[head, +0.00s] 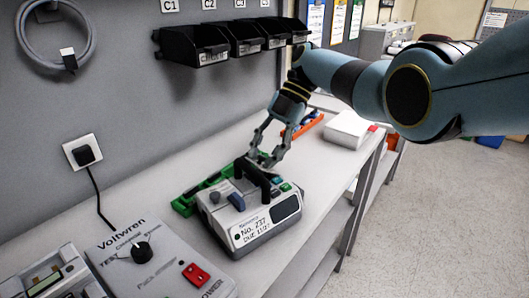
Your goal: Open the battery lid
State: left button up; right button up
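A white infusion pump (262,222) with a dark handle, a blue knob and a label reading "No. 737" lies on the bench. I cannot make out a battery lid on it. My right gripper (264,160) points down at the pump's far edge, by the top of the black handle (251,177). Its two fingers look spread apart, and I see nothing held between them. Whether a fingertip touches the handle I cannot tell. My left gripper is out of view.
A Voltwren tester (150,272) with a dial and red switch stands at front left. Black bins (194,44) hang on the wall. A white box (348,130) stands farther along the bench (318,183).

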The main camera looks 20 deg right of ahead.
jog(key=v, duration=1.2)
jog(key=shift+o, duration=0.3)
